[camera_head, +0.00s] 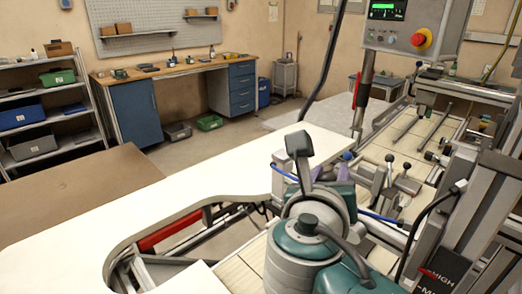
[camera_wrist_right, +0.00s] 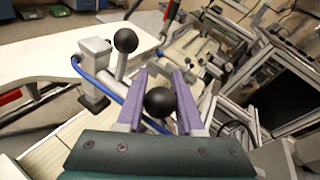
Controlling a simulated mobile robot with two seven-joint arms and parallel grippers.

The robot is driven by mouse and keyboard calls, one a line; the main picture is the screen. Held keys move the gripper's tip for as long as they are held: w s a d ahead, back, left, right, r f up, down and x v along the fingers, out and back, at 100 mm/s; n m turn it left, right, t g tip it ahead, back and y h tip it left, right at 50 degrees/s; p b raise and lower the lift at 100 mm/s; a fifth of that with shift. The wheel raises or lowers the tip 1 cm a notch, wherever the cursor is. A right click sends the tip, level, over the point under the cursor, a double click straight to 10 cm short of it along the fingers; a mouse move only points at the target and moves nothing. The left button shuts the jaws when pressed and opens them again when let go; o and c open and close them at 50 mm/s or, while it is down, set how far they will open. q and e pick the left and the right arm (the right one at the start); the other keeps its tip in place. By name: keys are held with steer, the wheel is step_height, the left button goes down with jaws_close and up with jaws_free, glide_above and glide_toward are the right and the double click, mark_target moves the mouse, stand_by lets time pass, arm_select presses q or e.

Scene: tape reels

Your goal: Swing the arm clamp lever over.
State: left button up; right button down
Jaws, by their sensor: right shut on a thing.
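My right gripper (camera_head: 328,172) reaches in over the machine in the head view, mostly hidden behind its own teal and grey wrist. In the right wrist view its purple fingers (camera_wrist_right: 160,100) are shut on a black ball knob (camera_wrist_right: 160,103), which looks like the end of the clamp lever. The lever's shaft is hidden behind the gripper. A second black ball knob (camera_wrist_right: 125,40) on a grey stem stands just beyond the left finger, apart from it, next to a grey block (camera_wrist_right: 95,50) with a blue hose. My left gripper is not in view.
A white worktop (camera_head: 190,190) curves along the left of the machine. More ball-knob levers (camera_head: 408,166) and a slatted bed (camera_head: 410,135) lie to the right. A control box with a red stop button (camera_head: 421,39) hangs above. Blue hoses run close to the gripper.

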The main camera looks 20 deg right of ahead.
steer(key=c, duration=0.5)
jaws_free()
steer(key=v, duration=1)
